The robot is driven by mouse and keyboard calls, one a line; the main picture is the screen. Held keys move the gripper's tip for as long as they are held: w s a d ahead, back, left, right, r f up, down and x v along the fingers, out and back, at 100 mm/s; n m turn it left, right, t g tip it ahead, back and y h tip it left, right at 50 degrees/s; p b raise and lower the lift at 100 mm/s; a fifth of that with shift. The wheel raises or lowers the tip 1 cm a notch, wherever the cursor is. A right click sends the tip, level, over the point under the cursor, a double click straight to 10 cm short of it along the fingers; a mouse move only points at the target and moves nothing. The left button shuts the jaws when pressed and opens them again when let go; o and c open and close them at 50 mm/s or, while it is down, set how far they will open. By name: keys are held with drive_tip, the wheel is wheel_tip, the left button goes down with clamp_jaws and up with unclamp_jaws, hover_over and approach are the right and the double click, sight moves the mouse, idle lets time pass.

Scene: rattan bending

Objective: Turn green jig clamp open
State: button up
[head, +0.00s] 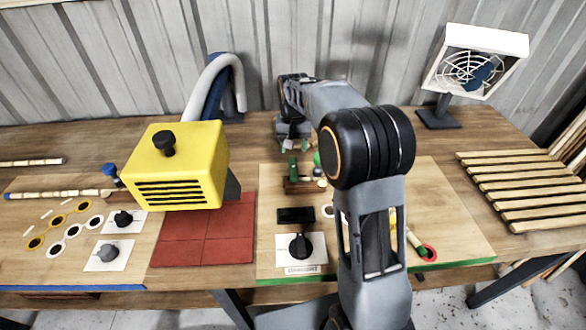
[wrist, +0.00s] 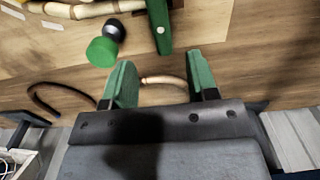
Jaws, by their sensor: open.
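My gripper (head: 294,147) is at the back of the pale work board, just behind the green clamp lever (head: 293,168) in the head view. In the wrist view, its two green fingers (wrist: 161,62) are open with a wide gap and nothing gripped. The green clamp lever (wrist: 160,27) is ahead of this gap, apart from both fingertips. A round green knob with a black collar (wrist: 103,50) is left of the lever; it also shows in the head view (head: 317,158). The brown jig block (head: 300,186) is partly hidden by my arm.
A light cane piece (wrist: 85,10) lies beyond the knob. A black dial (head: 300,246) and dark display (head: 296,215) sit in front. A yellow vented unit (head: 180,165) stands left above red tiles (head: 205,235). A fan (head: 472,70) and slatted rack (head: 525,188) are at right.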

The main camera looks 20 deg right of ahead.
sight(293, 167)
wheel_tip(293, 167, down, 10)
drive_tip(key=shift+r, duration=0.25)
idle(0.3)
drive_tip(key=c, duration=0.9)
